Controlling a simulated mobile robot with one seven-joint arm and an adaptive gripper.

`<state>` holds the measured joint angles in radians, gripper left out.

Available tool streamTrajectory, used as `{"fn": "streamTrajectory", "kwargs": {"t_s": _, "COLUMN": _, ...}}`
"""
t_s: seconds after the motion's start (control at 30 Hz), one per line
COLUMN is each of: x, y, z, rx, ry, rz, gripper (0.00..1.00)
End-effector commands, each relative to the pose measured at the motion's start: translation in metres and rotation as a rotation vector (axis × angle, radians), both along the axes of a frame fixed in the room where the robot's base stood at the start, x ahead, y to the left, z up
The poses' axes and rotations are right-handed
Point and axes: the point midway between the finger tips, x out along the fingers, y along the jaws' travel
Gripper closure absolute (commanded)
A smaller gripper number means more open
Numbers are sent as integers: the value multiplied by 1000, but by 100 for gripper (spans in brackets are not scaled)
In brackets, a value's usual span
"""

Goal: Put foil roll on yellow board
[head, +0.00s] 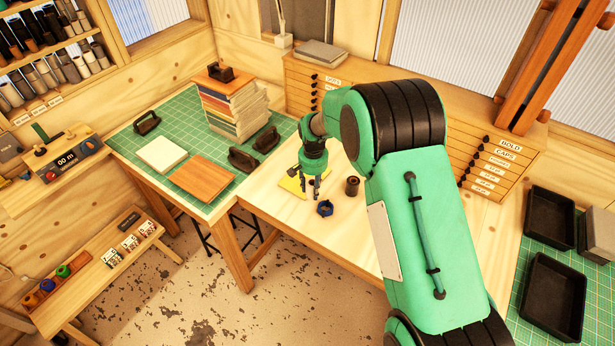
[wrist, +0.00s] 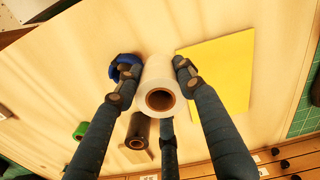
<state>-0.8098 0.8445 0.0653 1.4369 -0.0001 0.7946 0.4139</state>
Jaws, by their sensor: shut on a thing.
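My gripper (head: 311,189) is over the wooden table near the right part of the yellow board (head: 288,186). In the wrist view my gripper (wrist: 155,72) has its fingers closed around a pale foil roll (wrist: 158,76) with a brown core, seen end-on. The pale roll is hard to make out in the head view. Whether it touches the table cannot be told.
A blue roll (head: 325,208) and a dark roll (head: 352,186) stand close by on the table. The blue roll (wrist: 126,68) is partly behind a finger in the wrist view. A green roll (wrist: 82,130) is there too. Stacked books (head: 235,105) stand further left.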

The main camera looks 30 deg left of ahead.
Motion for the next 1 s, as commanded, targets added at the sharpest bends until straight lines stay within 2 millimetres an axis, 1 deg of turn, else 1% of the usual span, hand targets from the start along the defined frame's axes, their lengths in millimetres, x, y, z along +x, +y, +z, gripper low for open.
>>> {"fn": "streamTrajectory", "kwargs": {"t_s": 0.3, "x": 29, "y": 29, "z": -4, "rx": 0, "ry": -1, "rz": 0, "gripper": 92}}
{"fn": "streamTrajectory", "kwargs": {"t_s": 0.7, "x": 60, "y": 60, "z": -8, "rx": 0, "ry": -1, "rz": 0, "gripper": 92}}
{"fn": "streamTrajectory", "kwargs": {"t_s": 0.83, "x": 65, "y": 65, "z": -8, "rx": 0, "ry": -1, "rz": 0, "gripper": 92}}
{"fn": "streamTrajectory", "kwargs": {"t_s": 1.0, "x": 67, "y": 67, "z": -9, "rx": 0, "ry": 0, "rz": 0, "gripper": 92}}
